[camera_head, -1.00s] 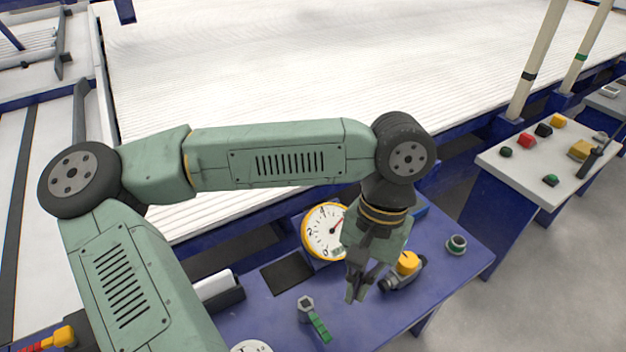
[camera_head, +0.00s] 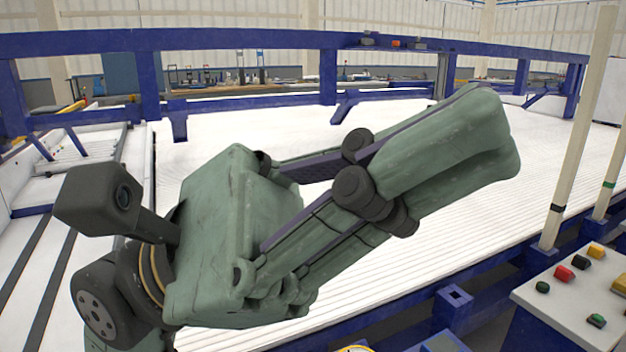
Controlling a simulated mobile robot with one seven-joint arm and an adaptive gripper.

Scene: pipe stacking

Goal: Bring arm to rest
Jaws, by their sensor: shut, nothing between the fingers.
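My gripper (camera_head: 478,138) is large and close in the head view, raised in front of the white ribbed surface. Its green body is at the left and its fingers point to the upper right. The fingers lie together, shut and empty. My wrist and a dark box-shaped part of my arm show at the left. The rest of my arm is mostly out of view.
The white ribbed bed (camera_head: 520,215) lies behind my gripper, with a blue frame rail (camera_head: 240,40) beyond it. A control box with coloured buttons (camera_head: 555,300) stands at the lower right, beside pale posts (camera_head: 580,130). The blue workbench is almost wholly out of view.

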